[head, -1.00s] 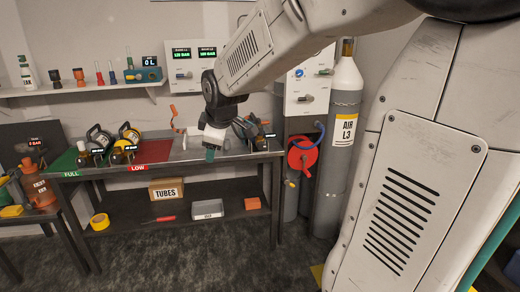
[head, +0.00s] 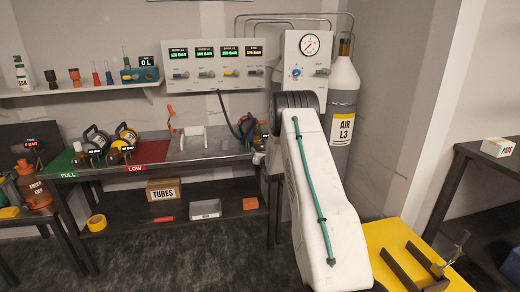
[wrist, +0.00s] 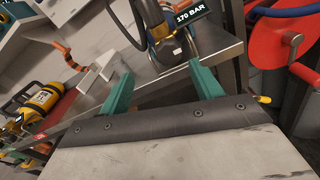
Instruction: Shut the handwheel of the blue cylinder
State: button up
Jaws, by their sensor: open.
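The dark blue cylinder (wrist: 168,50) lies on the bench at the top of the wrist view, beside a display reading 170 BAR (wrist: 190,14). It also shows in the head view (head: 247,127), partly behind my arm. I cannot make out its handwheel clearly in either view. My gripper (wrist: 160,88) is open and empty, its two teal fingers apart and pointing toward the cylinder over the bench's edge. In the head view my own arm hides the gripper.
A red hose reel (wrist: 288,50) is at the right of the wrist view. A yellow cylinder (wrist: 38,103) lies at the left. The tall AIR L3 cylinder (head: 343,95) stands right of the bench (head: 190,157). A yellow platform (head: 385,240) is at lower right.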

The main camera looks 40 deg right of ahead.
aim_at(259, 147)
jog(key=shift+n, duration=0.3)
jog(key=x, duration=0.5)
jog(key=d+f+x, duration=0.1)
jog(key=x, duration=0.2)
jog(key=shift+s, duration=0.4)
jog(key=c, duration=1)
